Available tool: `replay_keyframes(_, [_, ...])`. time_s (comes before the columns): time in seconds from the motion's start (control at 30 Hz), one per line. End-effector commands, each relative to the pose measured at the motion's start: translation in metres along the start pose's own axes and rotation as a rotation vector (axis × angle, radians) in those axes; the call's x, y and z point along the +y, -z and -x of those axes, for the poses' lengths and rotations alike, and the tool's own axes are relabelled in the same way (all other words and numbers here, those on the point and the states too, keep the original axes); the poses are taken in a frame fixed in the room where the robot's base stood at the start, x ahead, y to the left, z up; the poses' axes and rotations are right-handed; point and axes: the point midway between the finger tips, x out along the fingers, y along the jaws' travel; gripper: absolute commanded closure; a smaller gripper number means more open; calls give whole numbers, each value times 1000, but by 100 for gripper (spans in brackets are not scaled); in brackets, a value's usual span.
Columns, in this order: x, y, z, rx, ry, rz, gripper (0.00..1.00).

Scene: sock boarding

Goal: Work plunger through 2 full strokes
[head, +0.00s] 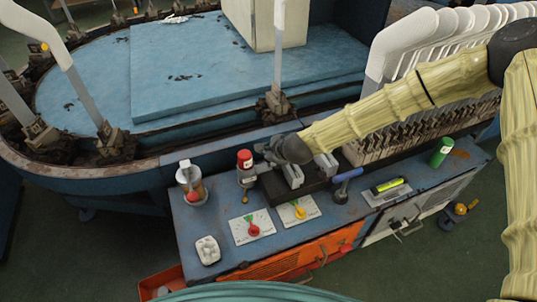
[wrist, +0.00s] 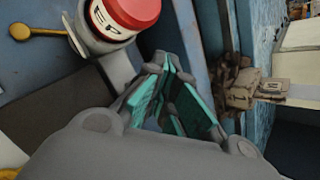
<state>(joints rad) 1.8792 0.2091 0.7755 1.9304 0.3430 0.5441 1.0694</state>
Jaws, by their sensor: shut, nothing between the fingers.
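A red-capped cylinder with a white label (head: 245,160) stands upright on a grey mount on the blue bench top; I take it as the plunger. In the wrist view its red cap (wrist: 128,12) is at the top edge, partly cut off. My gripper (head: 262,150) is just right of the red cap in the head view, partly hidden by its own wrist. In the wrist view my gripper's teal-padded fingers (wrist: 172,68) are shut and empty, beside and below the cap. I see no clear contact with the cap.
A black block with grey clamps (head: 294,176) stands below my wrist. A spouted can (head: 192,186), a red dial (head: 252,228), a yellow dial (head: 299,211), a blue-handled lever (head: 346,180) and a green cylinder (head: 441,152) share the bench. White boards stand behind, right.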

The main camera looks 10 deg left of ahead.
Motion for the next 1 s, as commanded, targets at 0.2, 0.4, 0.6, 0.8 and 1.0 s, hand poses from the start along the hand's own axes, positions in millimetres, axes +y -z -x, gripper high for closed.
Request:
replay_keyframes(0.2, [2,2,-2,1,-1,-1,100])
replay_keyframes(0.4, [3,3,-3,1,-1,-1,100])
replay_keyframes(0.6, [4,4,-5,1,-1,0,100])
replay_keyframes(0.8, [5,5,-6,1,-1,0,100])
replay_keyframes(1.0, [6,6,-7,1,-1,0,100])
